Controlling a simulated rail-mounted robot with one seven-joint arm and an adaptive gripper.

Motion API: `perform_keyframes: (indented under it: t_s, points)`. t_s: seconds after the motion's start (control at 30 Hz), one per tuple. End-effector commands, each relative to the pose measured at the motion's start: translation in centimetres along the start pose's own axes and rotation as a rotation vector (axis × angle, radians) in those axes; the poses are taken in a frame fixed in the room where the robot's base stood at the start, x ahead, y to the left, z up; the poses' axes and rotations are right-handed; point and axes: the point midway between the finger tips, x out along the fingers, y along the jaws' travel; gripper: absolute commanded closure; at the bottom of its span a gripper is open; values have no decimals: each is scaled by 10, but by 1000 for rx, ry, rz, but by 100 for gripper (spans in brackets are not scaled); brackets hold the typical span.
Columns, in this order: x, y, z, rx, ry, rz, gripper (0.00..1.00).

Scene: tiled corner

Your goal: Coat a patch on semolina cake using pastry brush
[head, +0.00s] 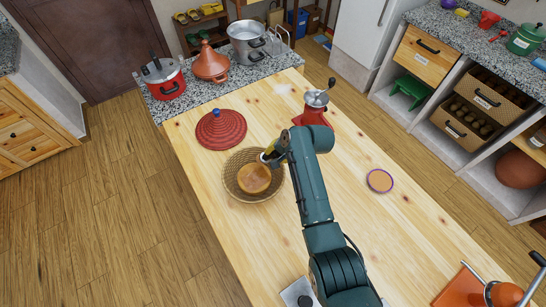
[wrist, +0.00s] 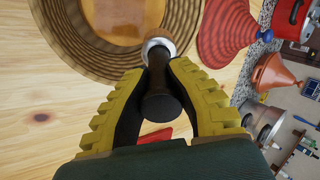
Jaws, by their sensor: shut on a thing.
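The semolina cake (head: 254,179) is a round orange-brown disc inside a woven basket (head: 231,181). In the wrist view the cake (wrist: 118,16) is cut by the top edge, with the basket's ringed wall (wrist: 75,48) around it. My gripper (head: 272,156) is over the basket's upper right rim. Its yellow fingers (wrist: 155,76) are shut on the dark handle of the pastry brush (wrist: 160,103). A pale collar shows at the brush's far end, over the basket rim in the wrist view.
A red conical lid (head: 221,130) lies behind the basket. Pots and a tagine (head: 210,64) stand on the far counter. The wooden table (head: 345,205) is clear between them.

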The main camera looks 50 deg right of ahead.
Motion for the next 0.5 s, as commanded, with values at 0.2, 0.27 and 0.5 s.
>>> perform_keyframes:
  t_s: [0.2,0.27,0.5]
  points:
    - [-18,-14,2,-2,-6,3,100]
    - [-22,-18,2,-3,-6,3,100]
    - [-37,-31,3,-7,-9,2,100]
